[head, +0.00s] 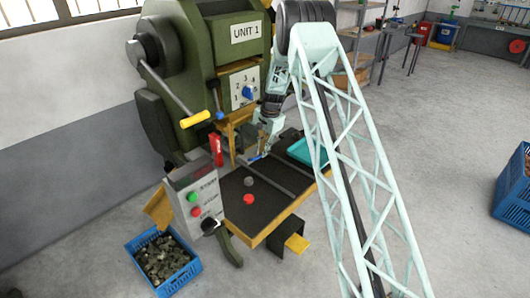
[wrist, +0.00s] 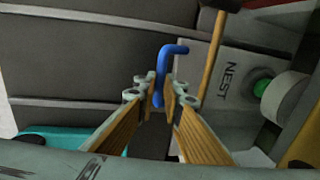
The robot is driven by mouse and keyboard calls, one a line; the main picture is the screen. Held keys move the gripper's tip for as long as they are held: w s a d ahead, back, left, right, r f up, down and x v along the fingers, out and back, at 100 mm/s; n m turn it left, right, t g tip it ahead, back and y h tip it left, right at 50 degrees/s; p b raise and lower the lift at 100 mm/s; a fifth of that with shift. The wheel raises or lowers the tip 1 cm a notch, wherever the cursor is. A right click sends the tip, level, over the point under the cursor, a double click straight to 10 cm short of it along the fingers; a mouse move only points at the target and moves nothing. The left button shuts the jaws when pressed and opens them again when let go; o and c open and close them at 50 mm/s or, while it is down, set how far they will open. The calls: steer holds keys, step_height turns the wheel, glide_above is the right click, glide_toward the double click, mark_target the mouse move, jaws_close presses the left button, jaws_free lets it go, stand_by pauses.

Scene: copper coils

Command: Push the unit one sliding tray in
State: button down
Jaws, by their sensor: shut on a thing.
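The machine marked UNIT 1 (head: 245,32) stands at the back left. In the wrist view a blue bent handle (wrist: 172,50) stands between my gripper's fingertips (wrist: 161,97). My gripper (head: 258,153) is shut on this handle, low at the front of the machine. Beside the handle lies a grey plate marked NEST (wrist: 215,110), which seems to be the sliding tray. How far in the plate sits cannot be told. In the head view my arm hides part of this area.
A dark bench top (head: 238,208) with a red knob (head: 249,199) and a teal tray (head: 300,152) lies in front of the machine. A control box (head: 194,197) with green and red buttons stands left. A blue crate (head: 165,262) of metal pieces sits on the floor.

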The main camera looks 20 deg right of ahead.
steer(key=shift+w+r, duration=0.1)
steer(key=shift+w, duration=0.15)
steer(key=c, duration=2.7)
jaws_free()
steer(key=shift+a, duration=0.15)
steer(key=shift+s+r, duration=0.1)
steer(key=shift+r, duration=0.1)
steer(key=shift+s+d+r, duration=0.15)
steer(key=shift+s+r, duration=0.15)
steer(key=shift+r, duration=1.55)
steer(key=shift+s+d+r, duration=0.2)
steer(key=shift+s+r, duration=0.1)
steer(key=shift+r, duration=1.6)
steer(key=shift+s+d+r, duration=0.15)
steer(key=shift+s+r, duration=0.15)
steer(key=shift+r, duration=1.55)
